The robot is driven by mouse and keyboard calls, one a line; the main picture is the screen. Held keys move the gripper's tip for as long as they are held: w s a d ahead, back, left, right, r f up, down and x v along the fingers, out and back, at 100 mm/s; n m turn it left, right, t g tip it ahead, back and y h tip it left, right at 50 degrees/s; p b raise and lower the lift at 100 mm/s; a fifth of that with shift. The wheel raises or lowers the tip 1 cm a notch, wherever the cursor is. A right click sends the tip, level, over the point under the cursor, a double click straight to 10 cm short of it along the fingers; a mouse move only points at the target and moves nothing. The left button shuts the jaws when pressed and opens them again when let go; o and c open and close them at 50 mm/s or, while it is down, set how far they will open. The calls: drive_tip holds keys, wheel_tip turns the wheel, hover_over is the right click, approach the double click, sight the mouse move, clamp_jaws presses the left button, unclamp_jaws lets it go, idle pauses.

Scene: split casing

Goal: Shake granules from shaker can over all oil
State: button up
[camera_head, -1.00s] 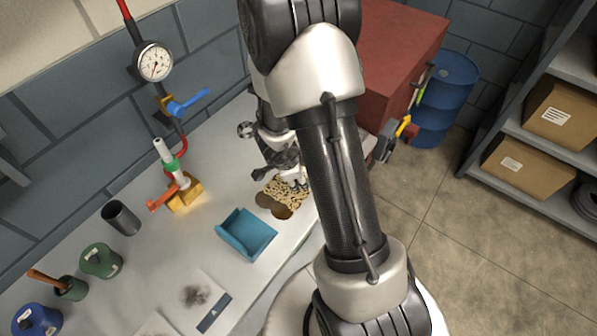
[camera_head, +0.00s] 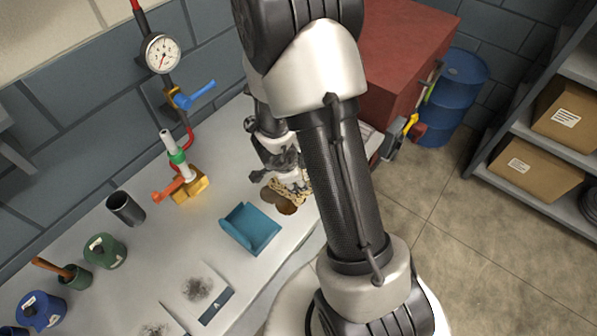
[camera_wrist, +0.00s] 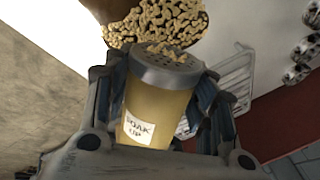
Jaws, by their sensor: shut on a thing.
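In the wrist view my gripper (camera_wrist: 165,100) is shut on the shaker can (camera_wrist: 152,105), a yellow can labelled "SOAK UP" with a grey perforated lid. The lid points toward the brown oil (camera_wrist: 92,8), and granules (camera_wrist: 155,30) lie on the oil and in front of the lid. In the head view my gripper (camera_head: 290,175) is over the far part of the oil patch on the bench. A bare brown part of the oil (camera_head: 287,208) shows at its near edge. My arm hides the can and part of the oil in the head view.
A blue dustpan (camera_head: 250,230) sits on the bench close to the oil. A red cabinet (camera_head: 400,50) is behind my arm.

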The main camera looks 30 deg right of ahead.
drive_tip(key=shift+s+d, duration=0.1)
drive_tip(key=shift+s, duration=0.05)
drive_tip(key=shift+s+d+b, duration=0.1)
drive_tip(key=shift+s+b, duration=0.2)
drive_tip(key=shift+s, duration=0.1)
drive_tip(key=shift+w+a+p, duration=0.2)
drive_tip(key=shift+w+p, duration=0.35)
drive_tip(key=shift+p, duration=0.3)
drive_tip(key=shift+a, duration=0.15)
idle(0.4)
drive_tip(key=shift+s+a, duration=0.25)
drive_tip(key=shift+a, duration=0.35)
drive_tip(key=shift+s+a, duration=0.2)
drive_tip(key=shift+a, duration=0.35)
drive_tip(key=shift+s+b, duration=0.15)
drive_tip(key=shift+b, duration=0.15)
